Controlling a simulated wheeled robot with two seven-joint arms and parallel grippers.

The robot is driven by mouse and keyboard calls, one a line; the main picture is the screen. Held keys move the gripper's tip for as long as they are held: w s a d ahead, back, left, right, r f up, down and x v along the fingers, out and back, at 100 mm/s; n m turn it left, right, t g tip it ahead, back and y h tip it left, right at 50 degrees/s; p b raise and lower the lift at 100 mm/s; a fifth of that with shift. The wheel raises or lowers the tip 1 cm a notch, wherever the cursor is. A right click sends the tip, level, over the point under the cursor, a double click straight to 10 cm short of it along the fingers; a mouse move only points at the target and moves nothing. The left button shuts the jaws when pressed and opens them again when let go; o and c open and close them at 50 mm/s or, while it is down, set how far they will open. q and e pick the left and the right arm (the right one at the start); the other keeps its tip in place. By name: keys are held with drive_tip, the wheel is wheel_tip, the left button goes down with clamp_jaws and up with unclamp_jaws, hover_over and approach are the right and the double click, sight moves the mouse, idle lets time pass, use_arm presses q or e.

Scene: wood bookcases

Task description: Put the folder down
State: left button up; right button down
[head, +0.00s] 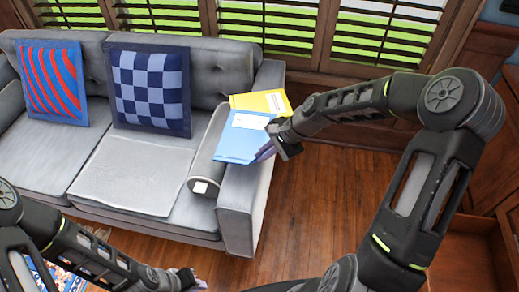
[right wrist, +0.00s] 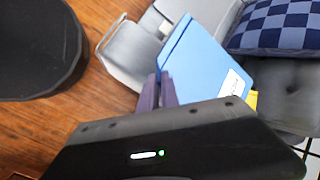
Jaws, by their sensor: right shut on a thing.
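A blue folder (head: 240,139) with a white label is over the right armrest of the grey sofa (head: 247,200) in the head view. My right gripper (head: 268,150) is shut on its right edge. In the right wrist view the purple fingers (right wrist: 160,92) pinch the edge of the blue folder (right wrist: 200,65). I cannot tell whether the folder touches the armrest. A yellow folder (head: 268,101) lies just behind it, partly covered by the blue one. My left gripper (head: 188,278) is low at the bottom of the head view; its fingers are too small to read.
A red striped cushion (head: 53,82) and a blue checkered cushion (head: 150,88) lean on the sofa back. A grey bolster (head: 207,165) lies beside the armrest. Shuttered windows stand behind the sofa. The wood floor (head: 318,200) right of the sofa is clear.

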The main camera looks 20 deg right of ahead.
wheel_tip(320, 180, down, 4)
drive_tip(key=shift+f, duration=0.25)
drive_tip(key=shift+f, duration=1.8)
drive_tip(key=c, duration=1.6)
unclamp_jaws()
drive_tip(key=shift+r, duration=0.1)
drive_tip(key=v, duration=1.2)
drive_tip(key=shift+p, duration=0.3)
